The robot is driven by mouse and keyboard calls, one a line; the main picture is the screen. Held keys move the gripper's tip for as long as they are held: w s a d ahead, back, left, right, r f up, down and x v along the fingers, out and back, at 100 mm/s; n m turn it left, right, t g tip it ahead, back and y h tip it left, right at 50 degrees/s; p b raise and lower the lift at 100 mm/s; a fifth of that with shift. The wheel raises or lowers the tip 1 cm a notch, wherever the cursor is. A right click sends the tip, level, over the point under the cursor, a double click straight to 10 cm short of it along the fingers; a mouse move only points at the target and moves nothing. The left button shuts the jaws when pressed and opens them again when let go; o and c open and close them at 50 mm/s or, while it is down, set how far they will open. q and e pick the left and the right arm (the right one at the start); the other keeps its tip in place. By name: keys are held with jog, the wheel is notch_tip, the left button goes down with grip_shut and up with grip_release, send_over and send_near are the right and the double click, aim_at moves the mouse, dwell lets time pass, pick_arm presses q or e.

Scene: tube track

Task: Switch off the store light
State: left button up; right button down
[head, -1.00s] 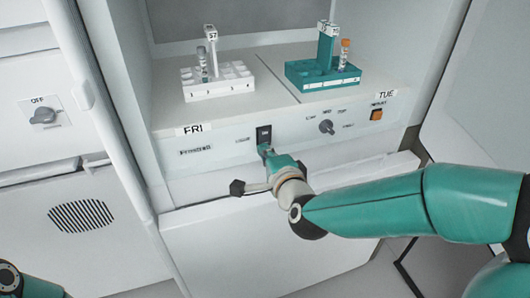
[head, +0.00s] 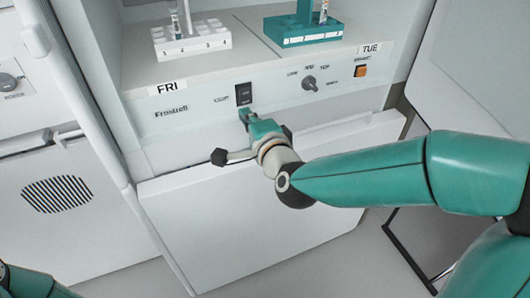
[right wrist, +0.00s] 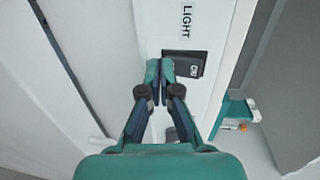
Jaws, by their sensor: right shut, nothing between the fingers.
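The light switch (head: 243,92) is a black rocker on the white front panel, right of a small printed label too blurred to read. In the right wrist view the switch (right wrist: 195,62) is beside the printed word LIGHT (right wrist: 186,22), and pale marking shows on it. My right gripper (head: 245,113) is shut and empty, its tips at the lower edge of the switch. In the right wrist view the shut tips (right wrist: 160,70) overlap the switch's near edge; I cannot tell whether they touch it. Only part of my left arm shows at the bottom left.
A white rack (head: 190,43) and a teal rack (head: 300,36) stand on the ledge above. A white drawer front (head: 240,215) is below the gripper.

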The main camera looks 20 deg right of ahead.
jog(key=s+f+b, duration=0.2)
jog(key=s+b, duration=0.2)
jog(key=s, duration=0.7)
jog(key=shift+s+d+f, duration=0.2)
jog(key=shift+s+d, duration=0.1)
jog(key=shift+s, duration=0.1)
